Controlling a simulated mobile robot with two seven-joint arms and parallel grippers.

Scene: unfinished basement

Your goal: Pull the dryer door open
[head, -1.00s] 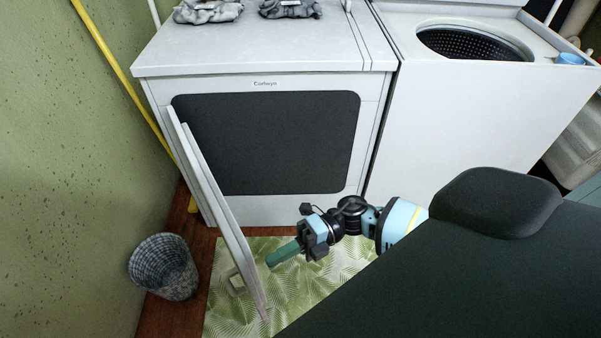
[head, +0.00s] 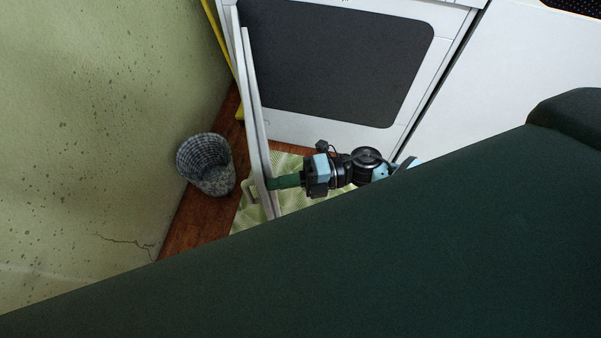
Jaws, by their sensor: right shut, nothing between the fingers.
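The white dryer (head: 290,125) stands at the top of the head view, with a dark panel (head: 340,60) on its front. Its door (head: 252,110) is swung open on the left side and is seen nearly edge-on. A pale handle (head: 251,190) sits on the door's outer face, near its lower end. My right gripper (head: 272,183) is shut and empty. Its green fingers are at the inner side of the door near the free end, and look to be touching it. The left gripper is not in view.
A woven basket (head: 207,165) stands on the wooden floor (head: 190,228) left of the door, by the green wall (head: 90,120). A washer (head: 520,75) stands right of the dryer. A leaf-patterned mat (head: 286,163) lies below the door. My dark body hides the lower part.

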